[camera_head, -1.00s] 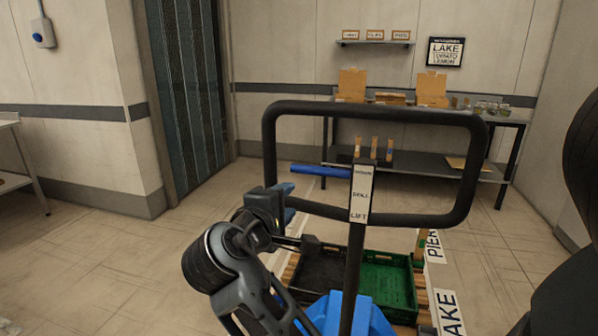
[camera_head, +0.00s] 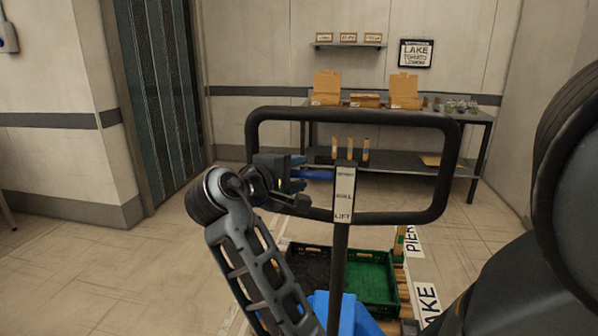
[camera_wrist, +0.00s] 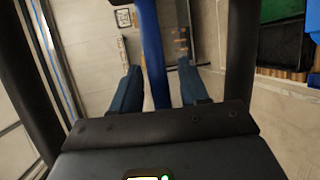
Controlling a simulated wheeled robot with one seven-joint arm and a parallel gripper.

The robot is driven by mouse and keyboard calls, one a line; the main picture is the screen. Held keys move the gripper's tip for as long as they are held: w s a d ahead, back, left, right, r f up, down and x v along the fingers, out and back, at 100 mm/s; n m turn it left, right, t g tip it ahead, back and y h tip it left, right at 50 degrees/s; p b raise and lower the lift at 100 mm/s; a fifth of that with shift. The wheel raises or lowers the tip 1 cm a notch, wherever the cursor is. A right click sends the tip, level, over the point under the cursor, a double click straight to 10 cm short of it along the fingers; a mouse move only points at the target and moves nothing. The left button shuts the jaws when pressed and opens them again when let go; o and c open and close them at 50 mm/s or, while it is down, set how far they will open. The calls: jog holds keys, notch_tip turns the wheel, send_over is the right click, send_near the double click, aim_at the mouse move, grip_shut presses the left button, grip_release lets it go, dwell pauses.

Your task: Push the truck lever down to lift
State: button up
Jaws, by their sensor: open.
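The truck lever (camera_head: 318,174) is a blue bar sticking out to the left from the label post inside the black handle loop. In the wrist view the blue lever (camera_wrist: 152,55) runs between the two blue fingers of my gripper (camera_wrist: 155,85), with a gap on each side. The jaws are open.
The black handle loop (camera_head: 350,115) surrounds the lever and post. Below are a black crate (camera_head: 305,262) and a green crate (camera_head: 375,275) on a wooden pallet. A table (camera_head: 470,118) with cardboard boxes stands behind. Open floor lies left.

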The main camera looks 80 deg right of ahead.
jog(key=shift+s+d+f, duration=0.15)
jog(key=shift+d, duration=0.35)
grip_shut()
dwell(0.3)
